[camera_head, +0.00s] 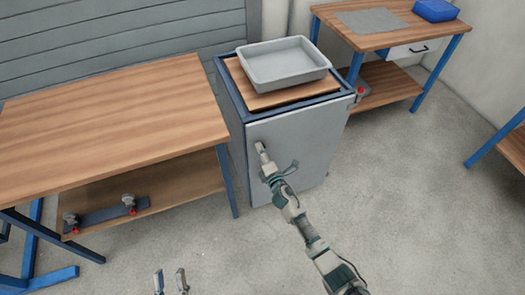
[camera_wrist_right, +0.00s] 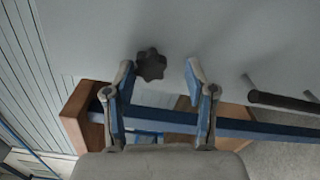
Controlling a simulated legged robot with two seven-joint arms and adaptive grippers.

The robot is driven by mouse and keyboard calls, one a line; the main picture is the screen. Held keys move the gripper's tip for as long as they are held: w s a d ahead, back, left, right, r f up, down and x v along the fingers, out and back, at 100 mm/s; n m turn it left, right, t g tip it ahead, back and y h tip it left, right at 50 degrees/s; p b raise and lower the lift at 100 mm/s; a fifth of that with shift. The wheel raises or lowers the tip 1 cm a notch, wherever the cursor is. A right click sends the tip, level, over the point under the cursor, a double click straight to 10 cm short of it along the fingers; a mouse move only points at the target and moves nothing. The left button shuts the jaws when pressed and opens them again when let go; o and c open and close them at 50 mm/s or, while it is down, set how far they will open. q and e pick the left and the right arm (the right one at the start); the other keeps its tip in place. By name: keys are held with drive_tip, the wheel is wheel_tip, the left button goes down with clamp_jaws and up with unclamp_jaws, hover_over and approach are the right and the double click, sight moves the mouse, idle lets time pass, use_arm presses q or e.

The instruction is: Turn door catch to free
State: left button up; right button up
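The grey cabinet door (camera_head: 312,150) is shut, below a blue-framed wooden top. The door catch, a dark lobed knob (camera_wrist_right: 151,65), stands on the pale door face in the right wrist view. My right gripper (camera_wrist_right: 160,72) is open, with one finger on each side of the knob in the picture. The knob appears nearer the left finger; I cannot tell whether they touch. In the head view my right gripper (camera_head: 262,152) is at the door's upper left and mostly hides the catch. My left gripper (camera_head: 171,281) is open and empty at the bottom edge.
A dark bar handle (camera_wrist_right: 285,101) shows right of the knob in the wrist view. A grey tray (camera_head: 284,78) sits on the cabinet. A wooden workbench (camera_head: 110,110) stands close at the left, another bench (camera_head: 395,35) behind right. The floor in front is clear.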

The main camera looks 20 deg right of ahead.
drive_tip(key=shift+r, duration=0.3)
drive_tip(key=s, duration=1.2)
drive_tip(key=shift+d+f, duration=0.15)
drive_tip(key=shift+d, duration=0.05)
